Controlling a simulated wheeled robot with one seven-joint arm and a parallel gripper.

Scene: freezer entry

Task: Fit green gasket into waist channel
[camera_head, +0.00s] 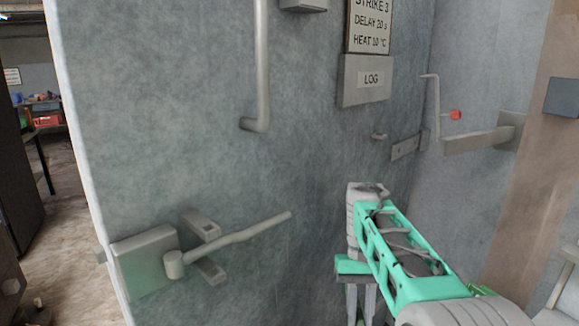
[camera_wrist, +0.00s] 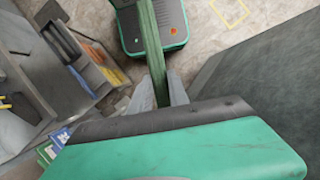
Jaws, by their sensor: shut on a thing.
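My gripper (camera_wrist: 166,92) is shut on the green gasket (camera_wrist: 147,42), a long straight dark-green strip. In the wrist view the strip runs from between the fingers toward the top edge. In the head view my gripper (camera_head: 363,303) hangs fingers down at the bottom, in front of the grey panel. Only a small bit of green shows between the fingers there; the rest of the gasket is hidden or out of frame. I cannot pick out the waist channel in either view.
The grey panel (camera_head: 230,110) carries a lever handle (camera_head: 235,235), a vertical bar (camera_head: 261,65) and a LOG plate (camera_head: 370,80). Open floor (camera_head: 70,250) shows at left.

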